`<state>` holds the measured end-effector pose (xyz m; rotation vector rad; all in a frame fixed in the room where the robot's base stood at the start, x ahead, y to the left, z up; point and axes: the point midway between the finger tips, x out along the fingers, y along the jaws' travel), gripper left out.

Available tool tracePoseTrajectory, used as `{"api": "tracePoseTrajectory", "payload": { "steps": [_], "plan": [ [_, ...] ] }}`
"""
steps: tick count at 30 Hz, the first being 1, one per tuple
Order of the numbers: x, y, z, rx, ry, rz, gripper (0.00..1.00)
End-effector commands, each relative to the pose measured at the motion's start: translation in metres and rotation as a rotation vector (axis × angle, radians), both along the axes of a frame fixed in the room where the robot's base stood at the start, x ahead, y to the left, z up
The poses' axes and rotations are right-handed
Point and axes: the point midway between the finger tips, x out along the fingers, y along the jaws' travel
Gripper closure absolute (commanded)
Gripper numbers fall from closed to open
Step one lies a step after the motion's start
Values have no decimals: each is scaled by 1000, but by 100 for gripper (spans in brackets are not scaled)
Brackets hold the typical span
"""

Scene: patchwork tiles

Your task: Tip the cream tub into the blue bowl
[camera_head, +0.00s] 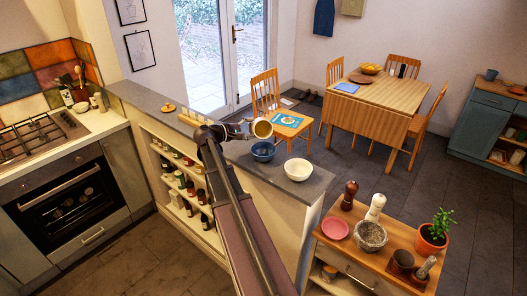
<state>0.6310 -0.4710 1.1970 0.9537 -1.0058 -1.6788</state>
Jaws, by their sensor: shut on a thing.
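The cream tub (263,129) is in my gripper (250,129), above the grey counter ledge. Its round open mouth faces the camera, so it looks tilted, and its inside looks yellow-brown. The blue bowl (263,152) stands upright on the ledge, just below the tub in the picture. The tub looks apart from the bowl. My gripper comes in from the left and is shut on the tub; its fingers are small and partly hidden. I cannot tell whether anything has fallen into the bowl.
A white bowl (298,170) stands on the ledge right of the blue bowl. A wooden item (168,108) lies at the ledge's far left. A lower cabinet at the front right holds a pink plate (335,229), mills, a mortar and a plant. A chair (288,121) stands behind the ledge.

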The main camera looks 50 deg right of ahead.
Motion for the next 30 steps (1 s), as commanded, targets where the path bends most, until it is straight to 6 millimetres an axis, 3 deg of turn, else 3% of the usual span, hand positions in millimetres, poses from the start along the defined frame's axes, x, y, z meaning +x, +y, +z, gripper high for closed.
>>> {"api": "tracePoseTrajectory", "payload": {
  "steps": [30],
  "plan": [
    [0, 0, -12, -142, -189, 1, 84]
  ]
}}
